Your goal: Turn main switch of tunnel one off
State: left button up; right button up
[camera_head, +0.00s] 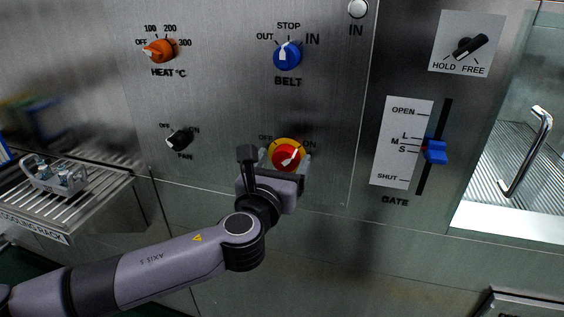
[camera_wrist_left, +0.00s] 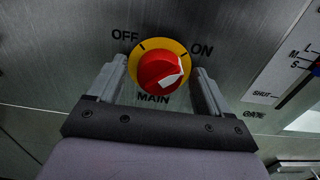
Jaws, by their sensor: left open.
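The main switch (camera_head: 287,154) is a red knob on a yellow disc, low on the steel panel. In the left wrist view the same switch (camera_wrist_left: 158,70) has OFF at its upper left, ON at its upper right and MAIN below. Its white pointer is turned to the right, toward the ON side. My left gripper (camera_head: 273,160) is open in front of the switch. In the left wrist view its two fingers (camera_wrist_left: 159,78) stand on either side of the knob; I cannot tell whether they touch it. My right gripper is not in view.
A black fan knob (camera_head: 180,139), an orange heat knob (camera_head: 159,50) and a blue belt knob (camera_head: 287,55) surround the switch. The blue gate slider (camera_head: 434,152) is to the right. A cooling rack (camera_head: 75,200) holding a metal part (camera_head: 55,178) is at left.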

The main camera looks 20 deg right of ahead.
pick_arm(q)
jog(key=c, duration=1)
jog(key=shift+n, duration=0.3)
jog(key=n, duration=0.3)
jog(key=shift+f+n, duration=0.1)
jog(key=shift+n, duration=0.3)
jog(key=n, duration=0.4)
jog(key=shift+w+a+b, duration=0.1)
jog(key=shift+a+b, duration=0.05)
jog(key=shift+b, duration=0.15)
jog(key=n, duration=0.5)
jog(key=shift+f, duration=0.1)
jog(key=shift+f+n, duration=0.1)
jog(key=shift+n, duration=2.1)
